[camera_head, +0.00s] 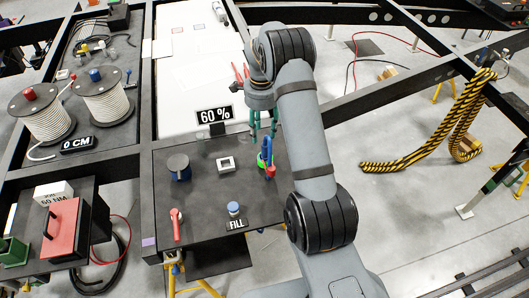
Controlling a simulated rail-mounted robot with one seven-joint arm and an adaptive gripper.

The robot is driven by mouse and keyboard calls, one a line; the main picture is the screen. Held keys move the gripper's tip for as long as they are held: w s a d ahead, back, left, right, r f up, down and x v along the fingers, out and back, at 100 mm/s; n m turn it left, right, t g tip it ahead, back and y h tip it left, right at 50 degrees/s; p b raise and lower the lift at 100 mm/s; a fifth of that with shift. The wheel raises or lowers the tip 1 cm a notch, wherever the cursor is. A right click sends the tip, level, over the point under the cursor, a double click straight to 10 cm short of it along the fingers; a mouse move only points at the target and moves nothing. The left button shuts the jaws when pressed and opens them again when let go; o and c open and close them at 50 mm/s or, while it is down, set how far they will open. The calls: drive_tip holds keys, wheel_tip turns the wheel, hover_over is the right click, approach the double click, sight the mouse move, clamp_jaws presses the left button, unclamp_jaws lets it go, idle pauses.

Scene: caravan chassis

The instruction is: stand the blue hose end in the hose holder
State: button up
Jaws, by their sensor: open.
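A blue curved piece (267,147), which looks like the blue hose end, is upright on the dark worktop, with a green ring at its foot and a red part beside it. A small grey block with a square opening (226,164) sits to its left; I cannot tell whether this or the green ring (262,160) is the hose holder. My gripper (264,137) points down with its green fingers apart, above and around the top of the blue piece. I cannot tell whether they touch it. My arm comes in from the lower right and hides the worktop's right side.
The dark worktop (200,205) also holds a dark blue lidded pot (179,168), a red lever (176,222) and a blue-capped post (234,208) by a FILL label. A 60 % sign (214,115) stands at its back edge. Rope spools (104,95) are at left.

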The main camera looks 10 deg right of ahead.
sight(265, 144)
drive_tip(key=shift+d+f, duration=0.2)
drive_tip(key=shift+f, duration=0.75)
drive_tip(key=f+p, duration=0.1)
drive_tip(key=f, duration=0.2)
drive_tip(key=f+p, duration=0.1)
drive_tip(key=shift+s+d+f+p, duration=0.3)
drive_tip(key=shift+s+f+p, duration=0.05)
drive_tip(key=shift+f, duration=0.45)
drive_tip(key=shift+a, duration=0.1)
clamp_jaws()
